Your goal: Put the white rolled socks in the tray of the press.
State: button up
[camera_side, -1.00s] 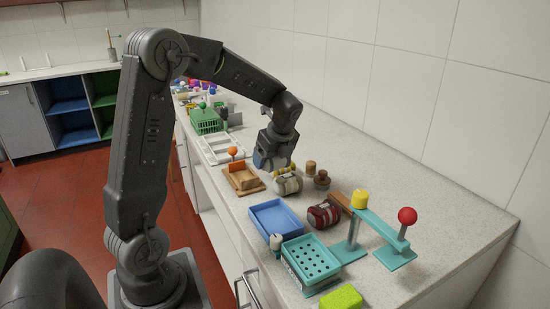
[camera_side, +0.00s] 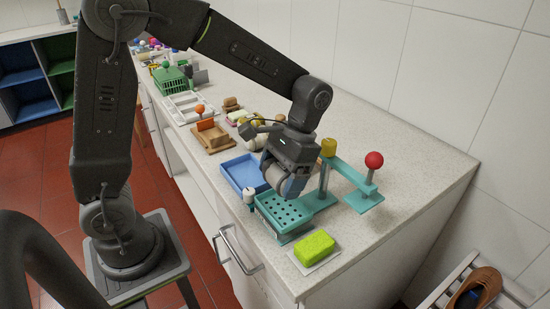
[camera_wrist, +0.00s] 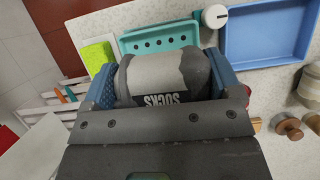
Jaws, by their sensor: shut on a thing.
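The white rolled socks, a pale roll with a grey band reading SOCKS (camera_wrist: 160,75), are held between the two blue fingers of my gripper (camera_wrist: 165,88). In the side view my gripper (camera_side: 285,188) is shut on the socks (camera_side: 292,186) and holds them above the counter, close to the back edge of the press's tray. The teal tray (camera_side: 282,219) with holes in its floor is empty; it also shows beyond the socks in the wrist view (camera_wrist: 152,35). The press's teal lever arm (camera_side: 352,176) with a red ball knob (camera_side: 374,160) stands to the right.
A blue tray (camera_side: 232,164) lies left of my gripper, with a white-topped knob (camera_side: 249,192) near its corner. A lime sponge (camera_side: 315,246) lies in front of the press. The counter at right is clear.

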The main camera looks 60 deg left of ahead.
jog(key=shift+s+d, duration=0.15)
jog(key=shift+d, duration=0.1)
jog(key=shift+f, duration=2.95)
jog(key=o, duration=0.8)
jog(key=v, duration=1.3)
notch_tip(320, 180, up, 5)
jog(key=t, duration=0.5)
send_over(280, 211)
jog(key=s+a, duration=0.2)
jog(key=s, duration=0.1)
jog(key=s+t, duration=0.1)
jog(key=s, duration=0.1)
jog(key=s+a+f+t, duration=0.1)
jog(key=s+t, duration=0.1)
jog(key=s, duration=0.1)
jog(key=s+f+t, duration=0.1)
jog(key=s+t, duration=0.1)
jog(key=shift+s+a, duration=0.2)
jog(key=shift+a, duration=0.15)
